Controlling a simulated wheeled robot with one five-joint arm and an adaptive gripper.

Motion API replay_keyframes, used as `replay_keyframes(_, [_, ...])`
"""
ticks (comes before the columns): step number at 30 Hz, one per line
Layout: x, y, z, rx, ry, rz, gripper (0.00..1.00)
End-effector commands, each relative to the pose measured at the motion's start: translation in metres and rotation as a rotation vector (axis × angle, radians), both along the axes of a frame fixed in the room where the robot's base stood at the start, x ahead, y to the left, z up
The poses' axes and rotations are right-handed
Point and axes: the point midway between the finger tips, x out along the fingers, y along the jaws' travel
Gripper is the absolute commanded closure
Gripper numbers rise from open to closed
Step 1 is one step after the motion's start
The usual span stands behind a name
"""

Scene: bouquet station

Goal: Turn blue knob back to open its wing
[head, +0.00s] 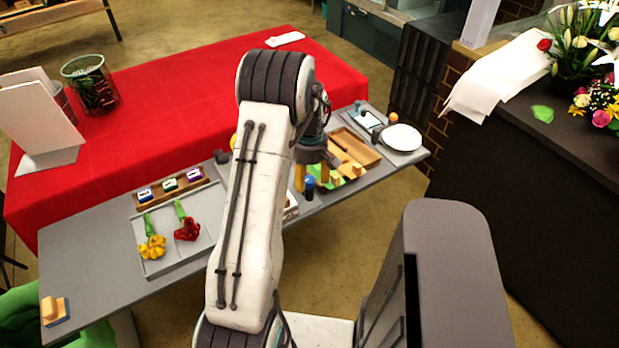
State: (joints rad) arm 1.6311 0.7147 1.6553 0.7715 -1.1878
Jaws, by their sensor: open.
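The blue knob (309,183) stands on a dark upright piece near the front edge of the grey table, right of my arm. In the picture the knob shows between and just below the fingertips. I cannot tell whether the fingers are around it or above it, and no contact is clear. My arm and gripper hide part of the area behind the knob. Which panel is the knob's wing cannot be told from this view.
Right of the gripper are a green surface (325,187) with small wooden blocks, a wooden tray (361,152) and a white plate (401,137). Left of my arm, a grey tray (196,245) holds yellow and red flowers. A red-covered table (150,140) stands behind.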

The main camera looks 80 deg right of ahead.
Motion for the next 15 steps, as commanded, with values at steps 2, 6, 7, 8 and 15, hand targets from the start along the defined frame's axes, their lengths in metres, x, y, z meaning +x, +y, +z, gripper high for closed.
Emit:
replay_keyframes(2, [0.0001,0.0006,-0.0052,0.002,0.000,0.000,0.45])
replay_keyframes(6, [0.0000,0.0001,-0.0095,0.000,0.000,0.000,0.45])
replay_keyframes(7, [0.0000,0.0001,-0.0099,0.000,0.000,0.000,0.45])
replay_keyframes(8, [0.0000,0.0001,-0.0102,0.000,0.000,-0.001,0.45])
replay_keyframes(15, [0.0000,0.0001,-0.0104,0.000,0.000,-0.001,0.43])
